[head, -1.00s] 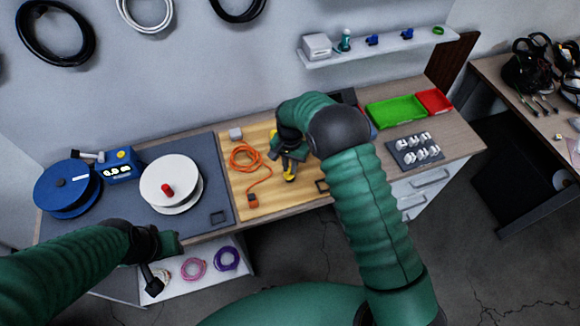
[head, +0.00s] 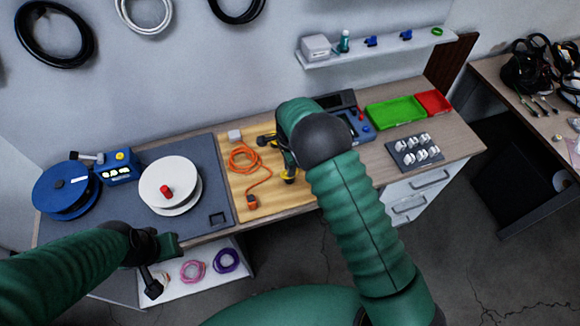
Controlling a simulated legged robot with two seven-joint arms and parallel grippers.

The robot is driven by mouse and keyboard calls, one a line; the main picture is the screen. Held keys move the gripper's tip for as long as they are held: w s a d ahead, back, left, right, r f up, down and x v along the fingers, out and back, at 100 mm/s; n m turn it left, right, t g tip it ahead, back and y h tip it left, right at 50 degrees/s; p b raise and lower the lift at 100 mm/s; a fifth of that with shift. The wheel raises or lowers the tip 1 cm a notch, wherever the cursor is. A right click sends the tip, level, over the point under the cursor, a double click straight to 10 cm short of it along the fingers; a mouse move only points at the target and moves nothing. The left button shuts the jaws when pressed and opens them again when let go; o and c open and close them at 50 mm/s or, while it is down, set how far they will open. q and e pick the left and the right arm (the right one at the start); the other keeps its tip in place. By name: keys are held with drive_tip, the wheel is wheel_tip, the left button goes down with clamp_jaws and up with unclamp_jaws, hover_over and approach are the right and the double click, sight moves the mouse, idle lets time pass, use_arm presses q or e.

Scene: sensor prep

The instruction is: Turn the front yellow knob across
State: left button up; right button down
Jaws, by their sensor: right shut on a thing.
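A small yellow-and-black fitting (head: 289,176) stands on the wooden board, partly hidden by my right arm; its yellow part is the front yellow knob as far as I can tell. My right gripper (head: 287,163) is at this fitting, mostly behind my green forearm and dark wrist. It is shut on the yellow part, though the fingertips are hard to make out. My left gripper (head: 160,264) hangs at the lower left, in front of the bench edge and away from the fitting. Its jaw gap is unclear.
An orange cable (head: 245,160) lies left of the fitting on the board (head: 240,190). A white spool (head: 169,188) and blue spool (head: 66,187) stand on the grey mat. A dark device (head: 356,125), green tray (head: 396,112) and red tray (head: 433,103) stand to the right.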

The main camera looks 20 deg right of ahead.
drive_tip(key=shift+w+a+r+m, duration=0.1)
drive_tip(key=shift+w+r+m, duration=0.1)
drive_tip(key=shift+m, duration=0.2)
drive_tip(key=c, duration=1.5)
unclamp_jaws()
drive_tip(key=shift+o, duration=0.5)
drive_tip(key=shift+s+a+f, duration=0.1)
wheel_tip(320, 180, up, 17)
drive_tip(key=b, duration=0.2)
drive_tip(key=shift+f, duration=0.1)
